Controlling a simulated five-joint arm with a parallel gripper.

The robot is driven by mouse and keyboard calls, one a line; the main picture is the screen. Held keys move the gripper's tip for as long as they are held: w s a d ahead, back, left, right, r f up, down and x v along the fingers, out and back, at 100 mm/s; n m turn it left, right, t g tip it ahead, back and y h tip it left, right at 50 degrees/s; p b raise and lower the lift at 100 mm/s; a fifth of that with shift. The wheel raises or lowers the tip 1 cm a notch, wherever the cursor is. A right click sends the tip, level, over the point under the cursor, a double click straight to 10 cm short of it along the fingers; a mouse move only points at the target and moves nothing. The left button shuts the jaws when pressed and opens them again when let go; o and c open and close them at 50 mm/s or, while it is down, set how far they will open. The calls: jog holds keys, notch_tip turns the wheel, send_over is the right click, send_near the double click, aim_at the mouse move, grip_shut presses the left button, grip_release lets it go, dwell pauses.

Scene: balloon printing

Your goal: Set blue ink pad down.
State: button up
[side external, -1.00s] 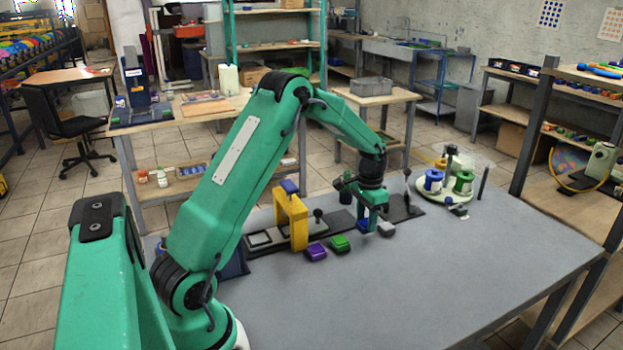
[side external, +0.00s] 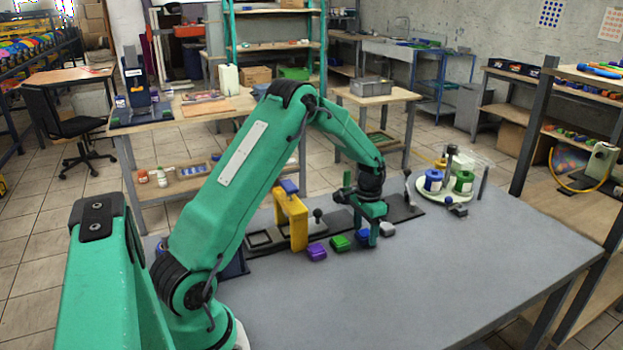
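The blue ink pad (side external: 362,237) is at table level, in a row between the green pad (side external: 340,243) and the grey pad (side external: 387,229). My gripper (side external: 367,234) points down at it, with one green finger in front of the pad's right part. The far finger is mostly hidden, so I cannot tell whether the fingers still press on the pad. The purple pad (side external: 316,252) is at the left end of the row.
A yellow arch-shaped stand (side external: 292,220) and a dark base strip (side external: 265,242) lie behind the pads. A round tray (side external: 430,194) with blue and green containers stands at the back right. The front of the grey table (side external: 400,295) is clear.

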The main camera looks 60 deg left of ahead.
aim_at(365, 233)
jog(key=shift+r, duration=0.15)
notch_tip(365, 233, up, 12)
dwell(0.8)
dwell(0.5)
jog(key=s+d+r+t, duration=0.3)
jog(key=s+d+r, duration=0.7)
jog(key=d+r, duration=0.2)
jog(key=s+d+t, duration=0.1)
jog(key=s+d, duration=0.2)
jog(key=s, duration=0.4)
jog(key=s+d+t, duration=0.1)
jog(key=s+d, duration=0.3)
jog(key=s, duration=0.4)
jog(key=shift+s+d+f+t, duration=0.25)
jog(key=shift+s+t, duration=0.05)
